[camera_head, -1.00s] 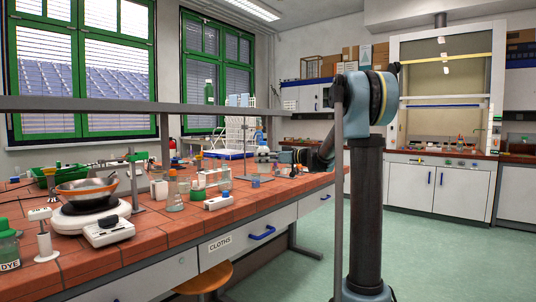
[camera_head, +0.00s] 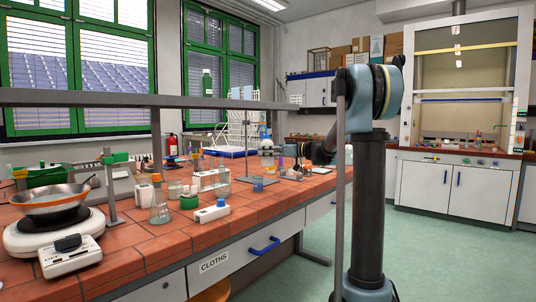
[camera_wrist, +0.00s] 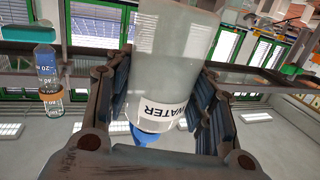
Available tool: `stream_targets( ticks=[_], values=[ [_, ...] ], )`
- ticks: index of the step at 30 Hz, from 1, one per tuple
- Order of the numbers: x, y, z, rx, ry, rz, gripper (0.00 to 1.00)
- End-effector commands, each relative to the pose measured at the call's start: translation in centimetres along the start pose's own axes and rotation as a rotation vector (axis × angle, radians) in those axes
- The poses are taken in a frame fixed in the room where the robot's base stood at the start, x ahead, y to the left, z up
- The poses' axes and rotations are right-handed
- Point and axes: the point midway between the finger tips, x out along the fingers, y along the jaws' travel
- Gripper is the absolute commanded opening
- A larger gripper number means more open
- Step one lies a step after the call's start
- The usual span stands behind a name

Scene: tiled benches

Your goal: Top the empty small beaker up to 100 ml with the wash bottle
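My gripper (camera_wrist: 162,92) is shut around the wash bottle (camera_wrist: 178,45), a pale translucent bottle with a WATER label and a blue top. The wrist picture is upside down, with the ceiling lights low in it, so the bottle is upright. In the head view, my gripper (camera_head: 296,151) holds the small-looking wash bottle (camera_head: 267,146) over the far right part of the bench. Several small glass vessels stand on the bench below and left of it. I cannot tell which is the empty small beaker. A marked vessel with blue and orange parts (camera_wrist: 47,75) shows at left in the wrist view.
Green floor (camera_head: 430,230) is free at right.

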Motion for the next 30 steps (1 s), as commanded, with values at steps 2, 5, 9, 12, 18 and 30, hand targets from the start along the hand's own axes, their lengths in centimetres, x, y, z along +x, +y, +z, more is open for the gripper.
stream_targets(
  ticks=[2,5,9,12,18,30],
  values=[
    [-0.1,0.0,0.0,0.0,0.0,0.001,0.45],
    [-0.4,0.1,-0.1,0.001,0.0,0.002,0.45],
    [-0.6,0.0,0.6,0.015,-0.029,0.001,0.45],
    [-0.8,-0.1,1.4,0.032,-0.065,0.002,0.45],
    [-1.2,-0.3,3.3,0.07,-0.141,0.002,0.45],
    [-1.6,-0.5,7.2,0.124,-0.253,0.002,0.45]
  ],
)
